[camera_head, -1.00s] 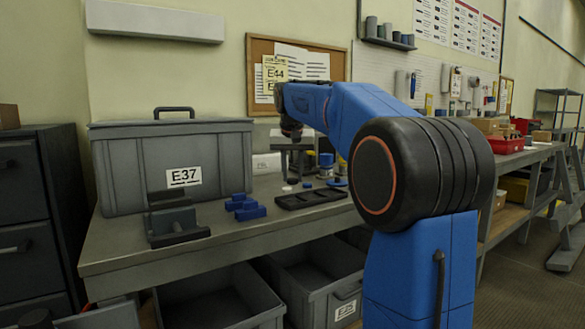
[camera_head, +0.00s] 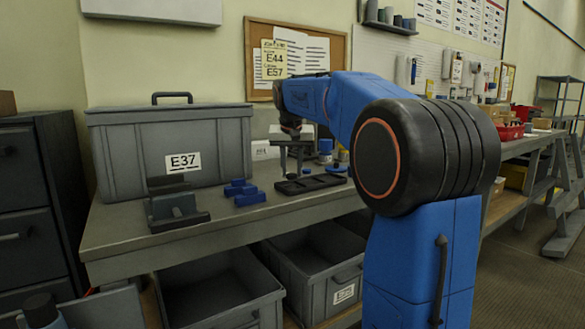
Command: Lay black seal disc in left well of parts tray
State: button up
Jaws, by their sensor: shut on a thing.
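The dark parts tray (camera_head: 312,190) lies on the bench, with shallow wells showing in its top. My gripper (camera_head: 292,166) points down just above the tray's left, rear part. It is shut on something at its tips. I take this to be the black seal disc, but it is too small and dark to make out. The fingertips are low, close to the tray; I cannot tell whether they or the held thing touch it. The floor of the left well is not clearly seen.
A grey case marked E37 (camera_head: 170,155) stands at the left. In front are a dark grey fixture (camera_head: 175,208) and a blue block (camera_head: 242,193). A blue-capped container (camera_head: 325,150) stands behind the tray. Bare bench top (camera_head: 245,215) shows in front.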

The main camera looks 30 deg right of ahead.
aim_at(292, 175)
jog(key=shift+f, duration=1.55)
dwell(1.8)
jog(key=o, duration=1.1)
jog(key=v, duration=1.7)
jog(key=shift+r, duration=0.3)
